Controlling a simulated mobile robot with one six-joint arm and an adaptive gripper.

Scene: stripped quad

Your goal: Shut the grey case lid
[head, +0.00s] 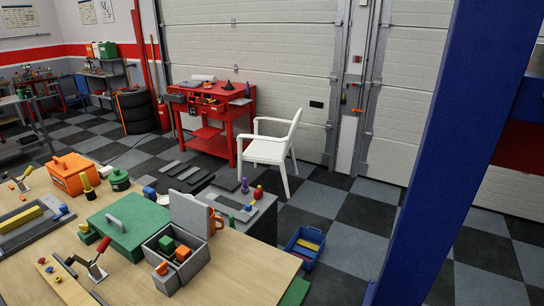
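The grey case (198,262) stands on the wooden table near its right end. Its lid (189,213) is open and stands up at the back of the case. Green and orange blocks (175,249) lie inside the case and show over its rim. My gripper is not in view.
A green box with a grey handle (128,226) is just left of the case. A small grey block with an orange top (164,277) is at the case's front left. Bare tabletop (245,272) lies to the right.

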